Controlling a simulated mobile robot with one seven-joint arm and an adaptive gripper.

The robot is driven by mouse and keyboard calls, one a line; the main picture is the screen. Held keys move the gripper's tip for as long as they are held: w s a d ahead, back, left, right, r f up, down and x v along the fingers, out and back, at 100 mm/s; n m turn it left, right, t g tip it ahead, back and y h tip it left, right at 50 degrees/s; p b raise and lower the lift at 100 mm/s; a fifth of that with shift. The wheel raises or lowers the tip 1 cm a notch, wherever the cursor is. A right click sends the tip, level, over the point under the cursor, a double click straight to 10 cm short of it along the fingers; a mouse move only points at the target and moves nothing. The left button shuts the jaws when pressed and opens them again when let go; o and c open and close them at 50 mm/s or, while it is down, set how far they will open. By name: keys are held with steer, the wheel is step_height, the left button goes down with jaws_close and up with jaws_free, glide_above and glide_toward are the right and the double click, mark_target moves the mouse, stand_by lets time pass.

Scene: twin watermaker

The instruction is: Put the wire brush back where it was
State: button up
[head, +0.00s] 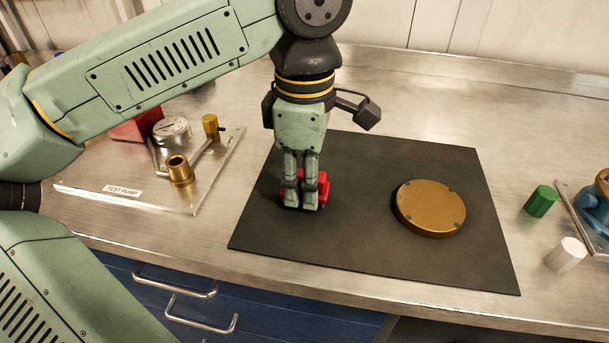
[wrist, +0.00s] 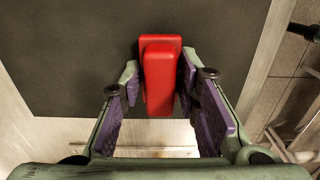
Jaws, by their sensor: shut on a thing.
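A red block-shaped thing, which I take for the wire brush (head: 323,188), is between my fingers over the left part of the black mat (head: 365,260). My gripper (head: 303,203) points straight down and is shut on it. In the wrist view the red brush (wrist: 161,75) sits between the two finger pads, its long side running away from the gripper. Its bristles do not show clearly. It is low at the mat; I cannot tell whether it touches it.
A round brass cover (head: 431,206) lies on the mat's right part. A clear test pump plate (head: 190,206) with a gauge and brass fittings is at left. A green piece (head: 541,200) and a white piece (head: 566,254) stand at right. The mat's front middle is clear.

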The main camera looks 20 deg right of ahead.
steer(key=shift+f, duration=0.2)
steer(key=o, duration=1.1)
steer(key=shift+r, duration=0.15)
